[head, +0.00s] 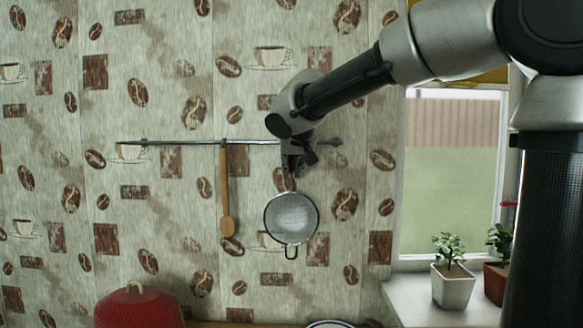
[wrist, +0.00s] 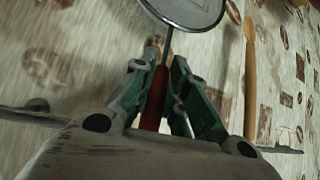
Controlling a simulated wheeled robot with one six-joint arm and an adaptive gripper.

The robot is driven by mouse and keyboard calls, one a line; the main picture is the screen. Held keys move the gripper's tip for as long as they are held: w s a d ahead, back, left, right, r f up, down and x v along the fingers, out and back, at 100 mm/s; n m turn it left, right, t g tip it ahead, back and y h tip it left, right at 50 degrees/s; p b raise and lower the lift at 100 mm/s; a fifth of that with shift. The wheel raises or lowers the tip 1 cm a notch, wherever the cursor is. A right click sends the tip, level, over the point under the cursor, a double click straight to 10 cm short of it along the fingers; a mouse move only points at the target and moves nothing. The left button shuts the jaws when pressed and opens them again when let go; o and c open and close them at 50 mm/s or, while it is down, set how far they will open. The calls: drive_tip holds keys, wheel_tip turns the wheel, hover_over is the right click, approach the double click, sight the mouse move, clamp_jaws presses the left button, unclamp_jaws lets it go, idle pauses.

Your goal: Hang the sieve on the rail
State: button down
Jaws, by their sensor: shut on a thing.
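The sieve (head: 292,218) has a round mesh bowl with a dark rim and a small loop at its lower end. It hangs bowl-down below my gripper (head: 292,168), in front of the patterned wall. In the wrist view my gripper (wrist: 163,85) is shut on the sieve's red handle (wrist: 154,98), and the sieve's bowl (wrist: 188,8) is at the top edge. The rail (head: 180,142) is a thin metal bar on the wall. My gripper is in front of its right part and hides some of it. Whether the sieve touches the rail I cannot tell.
A wooden spoon (head: 227,190) hangs from the rail, left of the sieve. A red pot (head: 138,309) stands at the lower left. Potted plants (head: 453,282) stand on the window sill at the right. The rail's left part is free.

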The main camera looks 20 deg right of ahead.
drive_tip(key=shift+w+d, duration=0.2)
drive_tip(key=shift+w, duration=0.4)
drive_tip(key=shift+f, duration=1.1)
drive_tip(key=c, duration=1.3)
unclamp_jaws()
drive_tip(key=shift+c, duration=0.2)
